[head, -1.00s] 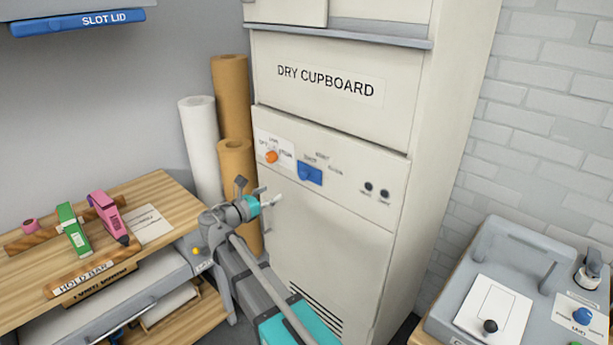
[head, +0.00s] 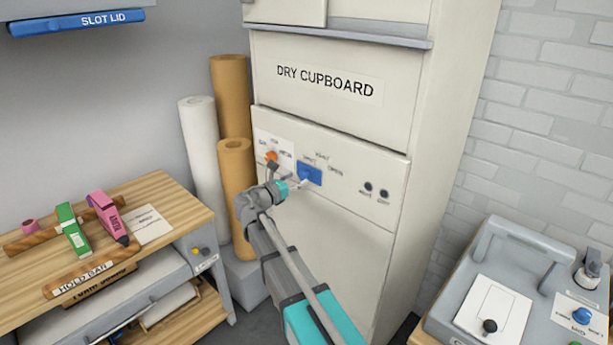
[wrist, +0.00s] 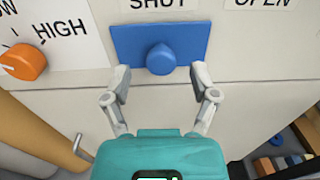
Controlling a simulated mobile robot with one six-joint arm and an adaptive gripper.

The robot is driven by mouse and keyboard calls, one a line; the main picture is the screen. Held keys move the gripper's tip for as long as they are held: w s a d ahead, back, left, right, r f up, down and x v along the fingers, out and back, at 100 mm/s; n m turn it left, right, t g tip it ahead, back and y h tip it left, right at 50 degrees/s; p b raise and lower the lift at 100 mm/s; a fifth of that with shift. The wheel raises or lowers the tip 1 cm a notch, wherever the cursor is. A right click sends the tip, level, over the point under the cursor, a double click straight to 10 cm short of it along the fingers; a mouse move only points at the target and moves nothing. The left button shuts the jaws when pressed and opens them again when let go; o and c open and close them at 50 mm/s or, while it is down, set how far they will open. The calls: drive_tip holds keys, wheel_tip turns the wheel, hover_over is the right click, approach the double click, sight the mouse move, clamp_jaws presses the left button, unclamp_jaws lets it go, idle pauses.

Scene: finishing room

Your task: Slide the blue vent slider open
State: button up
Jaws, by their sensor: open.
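The blue vent slider (head: 310,175) is a blue plate on the front of the cream dry cupboard (head: 330,120). In the wrist view the slider (wrist: 185,38) has a round blue knob (wrist: 160,59) and sits under the word SHUT, with OPEN printed to its right. My gripper (head: 293,184) is close to the cupboard face, at the slider's lower left. In the wrist view my gripper (wrist: 161,78) is open, its two fingers below and to either side of the knob. I cannot tell whether the fingertips touch the panel.
An orange dial (wrist: 22,62) sits left of the slider, near the word HIGH. Two dark round holes or buttons (head: 376,190) are on the panel to the right. Paper rolls (head: 237,180) and a wooden bench (head: 165,195) stand left. A grey machine (head: 450,320) stands right.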

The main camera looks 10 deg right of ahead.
sight(301, 176)
drive_tip(key=shift+x, duration=1.55)
clamp_jaws()
